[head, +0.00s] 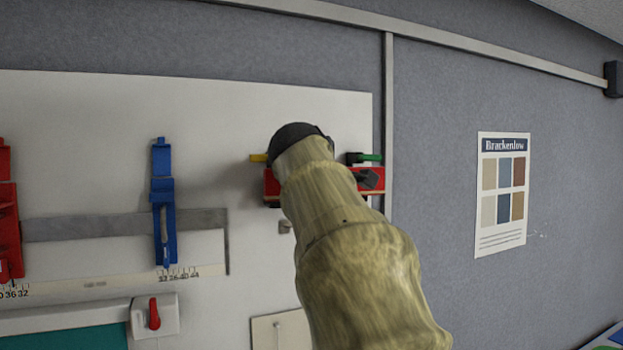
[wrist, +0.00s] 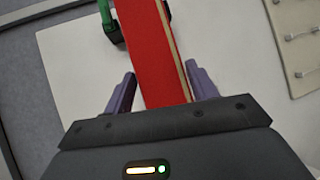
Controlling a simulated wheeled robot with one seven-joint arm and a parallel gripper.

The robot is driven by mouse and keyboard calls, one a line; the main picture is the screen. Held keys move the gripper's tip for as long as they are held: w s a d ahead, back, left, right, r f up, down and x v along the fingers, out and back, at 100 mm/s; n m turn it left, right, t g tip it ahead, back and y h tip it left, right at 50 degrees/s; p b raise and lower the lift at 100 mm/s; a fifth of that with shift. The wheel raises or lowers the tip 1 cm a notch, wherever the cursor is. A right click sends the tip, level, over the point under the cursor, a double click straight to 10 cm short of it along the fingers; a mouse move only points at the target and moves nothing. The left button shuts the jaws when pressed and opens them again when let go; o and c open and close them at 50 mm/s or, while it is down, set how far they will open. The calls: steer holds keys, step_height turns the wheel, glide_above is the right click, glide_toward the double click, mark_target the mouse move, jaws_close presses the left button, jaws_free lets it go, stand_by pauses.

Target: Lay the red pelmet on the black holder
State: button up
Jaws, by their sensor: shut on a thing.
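The red pelmet (wrist: 150,45) is a long red bar with a pale stripe along one side. It lies between the two purple fingers of my gripper (wrist: 162,73), which are shut on it. In the head view, parts of the pelmet (head: 271,183) show on both sides of my arm; its middle is hidden. A black holder part with a green tip (head: 356,158) is just above the pelmet's right end, and also shows beside the pelmet in the wrist view (wrist: 114,32). A yellow tip (head: 258,158) shows at the left. I cannot tell whether pelmet and holder touch.
A white board (head: 100,120) carries a blue clamp-like piece (head: 163,205), a red piece (head: 7,225) and a grey strip (head: 90,224) at the left. A white box with a red lever (head: 154,313) is below. A poster (head: 503,192) hangs on the grey wall at right.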

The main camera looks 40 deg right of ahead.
steer(key=w, duration=0.2)
steer(key=w+d+p, duration=0.1)
steer(key=w, duration=0.1)
steer(key=shift+w, duration=0.35)
steer(key=shift+f, duration=0.65)
stand_by(1.5)
steer(key=o, duration=1.1)
steer(key=shift+b, duration=0.3)
steer(key=b+v, duration=0.5)
steer(key=v, duration=1.2)
steer(key=shift+s, duration=0.2)
steer(key=shift+a, duration=0.15)
